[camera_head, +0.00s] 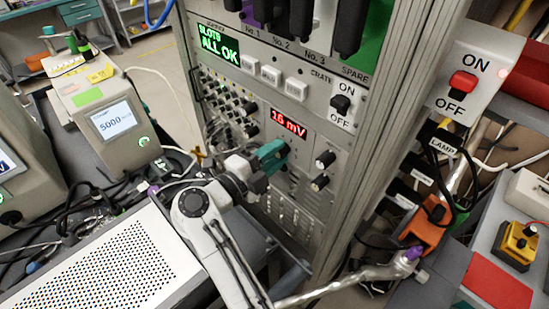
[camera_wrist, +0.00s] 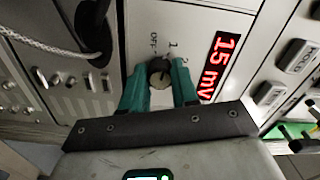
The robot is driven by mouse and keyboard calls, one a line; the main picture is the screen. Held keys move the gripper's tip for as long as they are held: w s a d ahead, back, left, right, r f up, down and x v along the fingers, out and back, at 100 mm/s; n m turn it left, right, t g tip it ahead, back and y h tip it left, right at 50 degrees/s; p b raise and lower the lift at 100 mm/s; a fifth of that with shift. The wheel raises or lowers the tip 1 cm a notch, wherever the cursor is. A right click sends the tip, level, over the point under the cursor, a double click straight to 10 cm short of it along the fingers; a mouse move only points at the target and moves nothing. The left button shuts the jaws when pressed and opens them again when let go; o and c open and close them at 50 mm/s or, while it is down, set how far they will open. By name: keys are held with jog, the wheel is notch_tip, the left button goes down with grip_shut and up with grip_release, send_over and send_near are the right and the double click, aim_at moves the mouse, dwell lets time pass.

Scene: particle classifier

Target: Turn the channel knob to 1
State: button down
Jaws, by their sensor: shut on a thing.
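The channel knob (camera_wrist: 159,72) is a small round dark knob on the grey panel, in the middle of the wrist view. The marks OFF, 1 and 2 are printed around its far side. My gripper (camera_wrist: 160,84) has its teal fingers on either side of the knob and is shut on it. I cannot tell clearly which mark the knob points to. In the head view my gripper (camera_head: 272,155) is against the rack front, just below the red mV display (camera_head: 288,122), and hides the knob.
Two other knobs (camera_head: 322,170) sit right of my gripper. A CRATE switch (camera_head: 341,104) and a green SLOTS ALL OK screen (camera_head: 219,44) are above. Several connectors and cables crowd the panel at the left. A perforated metal box (camera_head: 110,265) stands at the lower left.

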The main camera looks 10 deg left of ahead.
jog(key=shift+f+m+b, duration=0.1)
jog(key=shift+m+b, duration=0.5)
jog(key=shift+m, duration=0.6)
jog(key=c, duration=0.8)
grip_release()
jog(key=shift+c, duration=0.2)
jog(key=shift+s, duration=0.1)
jog(key=b+v, duration=0.2)
jog(key=v, duration=0.8)
jog(key=shift+s+a, duration=0.2)
jog(key=shift+a, duration=0.1)
